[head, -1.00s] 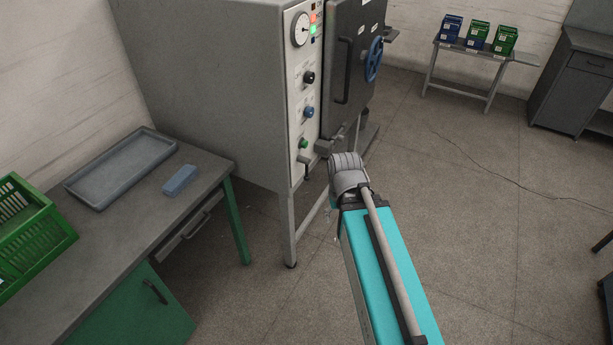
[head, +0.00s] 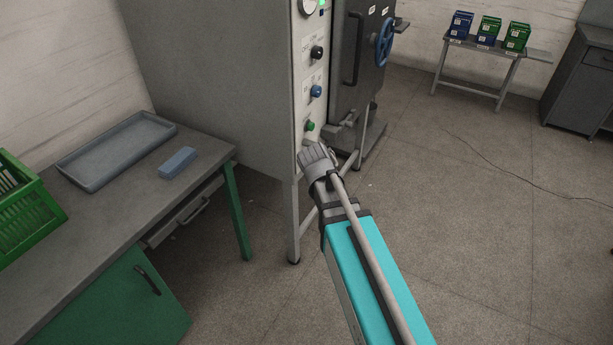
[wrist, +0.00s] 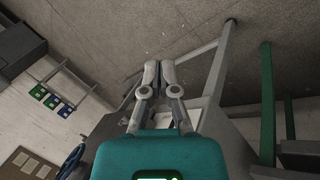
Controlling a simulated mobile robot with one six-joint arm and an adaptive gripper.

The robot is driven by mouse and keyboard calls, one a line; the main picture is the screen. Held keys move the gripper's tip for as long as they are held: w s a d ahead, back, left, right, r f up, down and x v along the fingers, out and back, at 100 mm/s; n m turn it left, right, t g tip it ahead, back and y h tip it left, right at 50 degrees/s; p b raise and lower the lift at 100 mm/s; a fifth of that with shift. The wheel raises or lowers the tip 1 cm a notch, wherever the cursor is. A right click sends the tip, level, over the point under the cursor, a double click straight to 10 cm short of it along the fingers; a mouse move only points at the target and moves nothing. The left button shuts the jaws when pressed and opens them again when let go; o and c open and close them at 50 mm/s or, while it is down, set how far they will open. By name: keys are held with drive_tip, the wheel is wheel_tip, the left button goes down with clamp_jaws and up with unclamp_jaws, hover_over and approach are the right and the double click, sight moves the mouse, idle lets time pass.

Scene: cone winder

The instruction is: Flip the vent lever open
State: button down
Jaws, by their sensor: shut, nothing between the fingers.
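The vent lever is not clearly visible now. In the head view its place, low on the pale control panel (head: 312,75) below the green knob (head: 310,126), is covered by my wrist. My gripper (wrist: 159,66) shows in the wrist view with its two fingers together and nothing between them. In the head view my wrist hides the fingers, so I cannot tell whether they touch the lever. In the wrist view the machine's frame lies just behind and to the right of the fingers.
The grey machine (head: 215,80) stands on legs, with a dark door carrying a blue handwheel (head: 384,42). A workbench (head: 125,215) at left holds a grey tray (head: 75,177), a blue block (head: 178,163) and a green crate (head: 30,222).

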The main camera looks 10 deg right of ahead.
drive_tip(key=w+a+f+n+t+h+b, duration=0.3)
drive_tip(key=w+a+b, duration=0.5)
drive_tip(key=b, duration=0.3)
drive_tip(key=w+a+f+n+t+h+b, duration=0.3)
drive_tip(key=w+a+f+t+b, duration=0.3)
drive_tip(key=w+b, duration=0.4)
drive_tip(key=shift+a+f+n+h+b, duration=0.4)
drive_tip(key=shift+a+f+b, duration=0.4)
drive_tip(key=shift+a, duration=0.3)
drive_tip(key=b+x, duration=0.2)
drive_tip(key=x, duration=1.2)
drive_tip(key=shift+b, duration=0.35)
